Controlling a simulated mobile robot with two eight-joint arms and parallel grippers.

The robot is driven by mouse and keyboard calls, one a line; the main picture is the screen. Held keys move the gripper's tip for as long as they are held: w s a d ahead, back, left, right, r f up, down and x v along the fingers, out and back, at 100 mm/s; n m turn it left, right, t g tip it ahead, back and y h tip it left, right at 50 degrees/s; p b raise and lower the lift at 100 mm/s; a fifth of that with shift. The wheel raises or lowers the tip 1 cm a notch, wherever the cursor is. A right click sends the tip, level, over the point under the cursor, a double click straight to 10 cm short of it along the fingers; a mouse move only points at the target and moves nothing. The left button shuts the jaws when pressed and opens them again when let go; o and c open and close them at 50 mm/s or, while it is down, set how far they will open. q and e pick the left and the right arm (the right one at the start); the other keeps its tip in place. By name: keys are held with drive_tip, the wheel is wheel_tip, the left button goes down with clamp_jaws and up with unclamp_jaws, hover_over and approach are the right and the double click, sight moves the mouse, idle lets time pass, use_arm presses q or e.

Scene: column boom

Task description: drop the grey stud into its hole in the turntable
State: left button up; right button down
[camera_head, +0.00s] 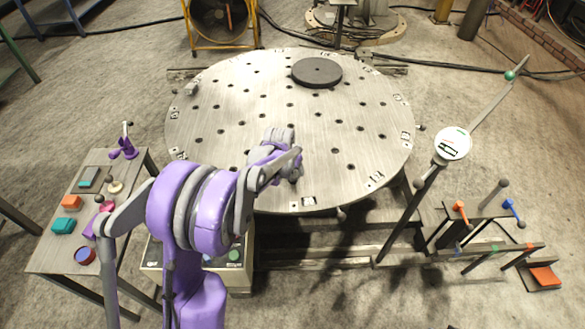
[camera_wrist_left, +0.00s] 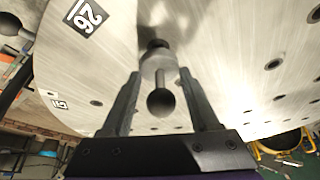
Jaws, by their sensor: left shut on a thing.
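The turntable (camera_head: 235,90) is a big round metal plate with many dark holes, in the middle of the head view. It also fills much of the left wrist view (camera_wrist_left: 225,45). My left gripper (camera_head: 292,176) is over its near half; my own arm largely hides the fingers there. In the left wrist view my left gripper (camera_wrist_left: 160,74) is shut on the grey stud (camera_wrist_left: 159,66), whose dark ball knob (camera_wrist_left: 160,102) points towards the camera. A dark hole (camera_wrist_left: 158,45) shows just beyond the stud's far end. I cannot tell whether the stud touches the plate. My right gripper is not in view.
A dark disc (camera_head: 317,72) lies on the turntable's far part. A side table (camera_head: 50,255) with small coloured parts stands at left. A slanted post with a white dial (camera_head: 452,144) and a rack with coloured handles (camera_head: 480,212) stand at right.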

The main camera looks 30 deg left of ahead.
sight(292, 174)
use_arm(q)
drive_tip(key=shift+f+b, duration=1.15)
drive_tip(key=shift+f, duration=0.45)
drive_tip(key=o, duration=1.1)
drive_tip(key=shift+o, duration=0.2)
drive_tip(key=shift+r, duration=0.1)
drive_tip(key=shift+r+p, duration=2.15)
drive_tip(key=shift+r, duration=1.55)
drive_tip(key=o, duration=0.4)
